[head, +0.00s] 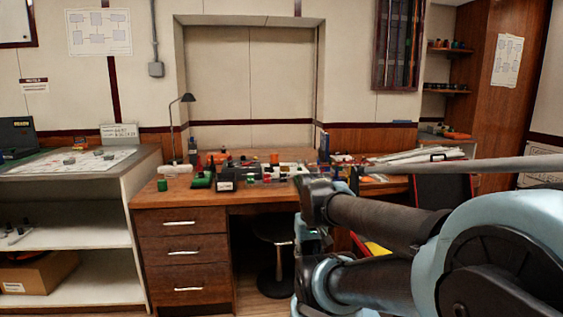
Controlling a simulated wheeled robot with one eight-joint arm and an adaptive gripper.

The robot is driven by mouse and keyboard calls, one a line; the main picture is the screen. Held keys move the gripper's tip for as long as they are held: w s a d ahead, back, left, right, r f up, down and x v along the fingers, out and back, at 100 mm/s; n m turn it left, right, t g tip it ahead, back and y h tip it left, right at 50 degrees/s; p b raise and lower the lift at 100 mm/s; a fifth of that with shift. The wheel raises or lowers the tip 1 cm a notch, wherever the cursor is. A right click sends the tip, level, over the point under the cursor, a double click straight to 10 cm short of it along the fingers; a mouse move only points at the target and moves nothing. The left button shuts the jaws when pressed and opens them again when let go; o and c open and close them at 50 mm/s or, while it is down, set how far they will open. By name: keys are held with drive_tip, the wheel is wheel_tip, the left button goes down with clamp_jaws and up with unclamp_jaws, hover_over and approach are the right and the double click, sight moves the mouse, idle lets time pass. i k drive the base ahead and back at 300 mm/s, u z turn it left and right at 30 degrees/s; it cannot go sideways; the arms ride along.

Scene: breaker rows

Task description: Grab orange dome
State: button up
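A small orange thing (274,159) stands among the clutter at the back middle of the wooden desk (160,198). It may be the orange dome, but it is too small to make out its shape. Another flat orange thing (457,135) lies on a ledge at the right. My arm fills the lower right of the head view and covers the right part of the desk. I cannot make out my gripper's fingers.
Several small red, green, black and white parts crowd the desk top. A thin black lamp (188,98) rises at its left back. A black stool (273,230) stands under the desk. A white-sided counter (140,168) with papers is at the left.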

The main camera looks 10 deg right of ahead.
sight(273, 157)
drive_tip(key=z, duration=0.05)
drive_tip(key=i, duration=1)
drive_tip(key=u, duration=0.05)
